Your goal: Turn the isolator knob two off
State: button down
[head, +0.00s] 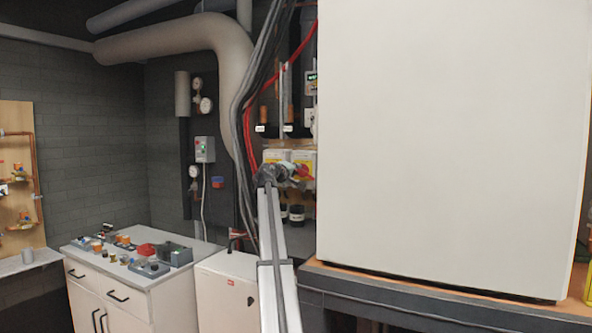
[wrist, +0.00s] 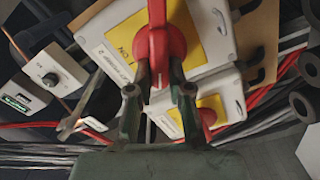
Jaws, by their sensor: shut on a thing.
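Two white isolator boxes with yellow plates sit side by side on the wall; in the head view they are the left box (head: 275,154) and the right box (head: 308,155). In the wrist view, my gripper (wrist: 158,76) has its fingers on either side of a red knob (wrist: 161,42) on the nearer, larger-looking box (wrist: 215,42) and is shut on it. The second box's red knob (wrist: 208,117) shows behind the right finger, partly hidden. In the head view, my gripper (head: 296,172) is small and partly hides the boxes.
A large white cabinet (head: 450,140) stands close on the right. Dark cables and red hoses run beside the boxes. A small grey box with a black dial (wrist: 52,78) is at left in the wrist view. A white worktop (head: 195,253) with loose parts stands lower left.

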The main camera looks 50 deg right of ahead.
jog(key=n, duration=0.1)
jog(key=n+p, duration=0.1)
jog(key=n, duration=0.3)
jog(key=shift+w+f+p, duration=0.1)
jog(key=shift+f+p, duration=0.15)
jog(key=shift+p, duration=0.05)
dwell(0.4)
jog(key=c, duration=1.1)
grip_release()
jog(key=shift+f, duration=0.1)
jog(key=a, duration=0.4)
jog(key=s+a, duration=0.1)
jog(key=a, duration=0.3)
jog(key=s+a, duration=0.1)
jog(key=a, duration=0.2)
jog(key=shift+s+a, duration=0.2)
jog(key=shift+a, duration=0.2)
